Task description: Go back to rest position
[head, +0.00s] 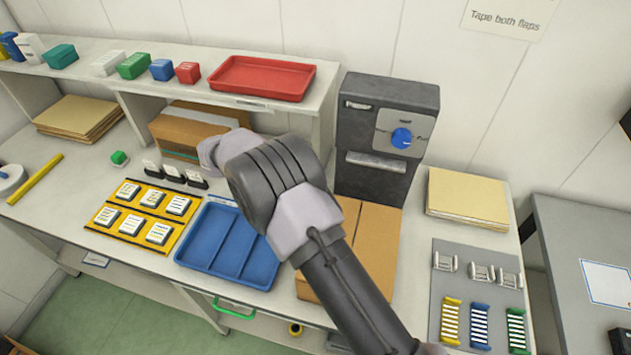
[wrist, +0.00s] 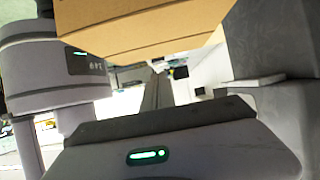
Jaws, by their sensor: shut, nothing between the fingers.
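My arm reaches up from the lower right in the head view, bent over the workbench (head: 60,215). Its rounded grey end covers part of the bench between the blue tray and the dark machine. The fingers of my gripper cannot be made out in the head view. In the wrist view, my gripper (wrist: 158,92) shows as narrow dark fingers close together beyond the grey housing, shut and holding nothing. A cardboard box (wrist: 150,35) fills the top of the wrist view, close to the camera.
A red tray (head: 262,78) sits on the shelf. Cardboard sheets (head: 468,197) lie at right.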

